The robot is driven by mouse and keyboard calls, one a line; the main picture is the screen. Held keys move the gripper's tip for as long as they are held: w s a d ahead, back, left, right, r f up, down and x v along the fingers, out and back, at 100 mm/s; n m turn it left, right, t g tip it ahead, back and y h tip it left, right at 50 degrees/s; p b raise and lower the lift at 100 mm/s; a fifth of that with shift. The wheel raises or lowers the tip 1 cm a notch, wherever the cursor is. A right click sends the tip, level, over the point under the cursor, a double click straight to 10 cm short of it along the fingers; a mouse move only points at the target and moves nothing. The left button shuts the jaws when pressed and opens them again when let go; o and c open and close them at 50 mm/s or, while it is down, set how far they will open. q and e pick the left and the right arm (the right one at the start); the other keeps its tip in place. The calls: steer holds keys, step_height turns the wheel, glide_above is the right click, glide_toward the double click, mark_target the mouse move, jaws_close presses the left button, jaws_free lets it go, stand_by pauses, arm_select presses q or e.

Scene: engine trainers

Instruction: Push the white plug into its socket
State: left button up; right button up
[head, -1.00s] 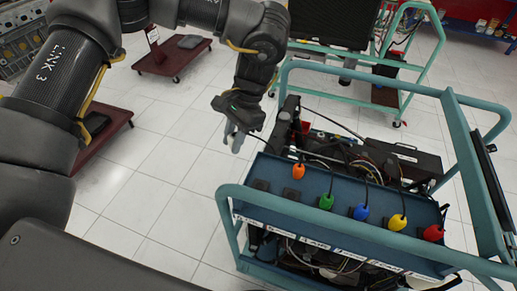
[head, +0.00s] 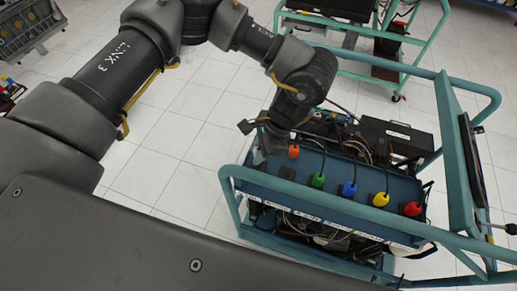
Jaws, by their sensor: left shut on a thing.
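My left gripper (head: 262,148) is over the left end of the blue panel (head: 335,196) on the teal trolley. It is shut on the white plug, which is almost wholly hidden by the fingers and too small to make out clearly. The leftmost socket lies under or close beside the fingers; I cannot tell whether plug and socket touch. A dark socket block (head: 287,172) shows just to the right. Orange (head: 294,151), green (head: 318,180), blue (head: 349,188), yellow (head: 380,199) and red (head: 413,208) plugs stand along the panel on black cables. My right gripper is not in view.
Teal trolley rails (head: 300,196) run in front of the panel, with an upright frame (head: 458,150) at the right. Engine parts and a black box (head: 396,137) sit behind the panel. A second teal trolley (head: 352,62) stands farther back.

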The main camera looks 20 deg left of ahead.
arm_select(q)
step_height(320, 180, down, 3)
steer(key=shift+w+b, duration=0.1)
steer(key=shift+b, duration=0.9)
steer(key=shift+f, duration=0.4)
steer(key=shift+a, duration=0.1)
steer(key=shift+p, duration=0.35)
stand_by(0.6)
steer(key=shift+f, duration=0.25)
stand_by(0.5)
steer(key=o, duration=1.1)
steer(key=shift+c, duration=0.2)
